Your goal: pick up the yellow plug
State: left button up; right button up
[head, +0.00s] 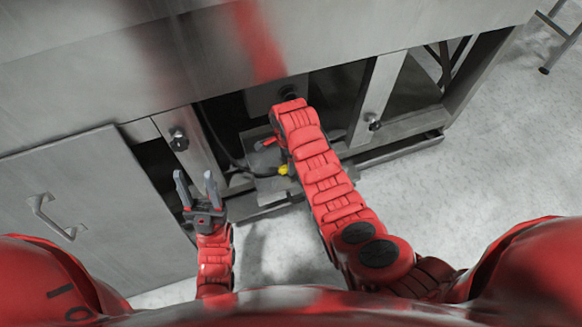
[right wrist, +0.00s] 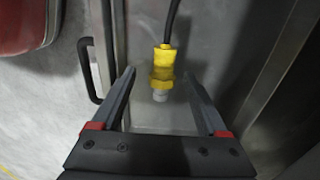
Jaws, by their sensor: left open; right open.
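The yellow plug (right wrist: 163,67) hangs on a dark cable in the right wrist view, with a pale tip at its lower end. It lies between and a little beyond the open fingers of my right gripper (right wrist: 159,95), touching neither as far as I can see. In the head view the yellow plug (head: 284,169) shows just left of my right arm, under the machine. My right gripper is mostly hidden by its own arm in the head view. My left gripper (head: 196,186) is open and empty, in front of the machine's lower frame.
A grey metal machine (head: 150,60) spans the back, with an open bay below. A cabinet door (head: 85,215) with a handle (head: 55,217) stands at the left. A black handle (right wrist: 88,70) is near the left finger in the right wrist view. Pale floor (head: 480,190) is free at the right.

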aim_at(286, 167)
jog(key=f, duration=0.1)
jog(key=f+b, duration=0.1)
jog(key=f, duration=0.1)
jog(key=f+b, duration=0.1)
jog(key=shift+w+a+f, duration=0.2)
jog(key=shift+w, duration=0.05)
jog(key=shift+f, duration=0.3)
grip_shut()
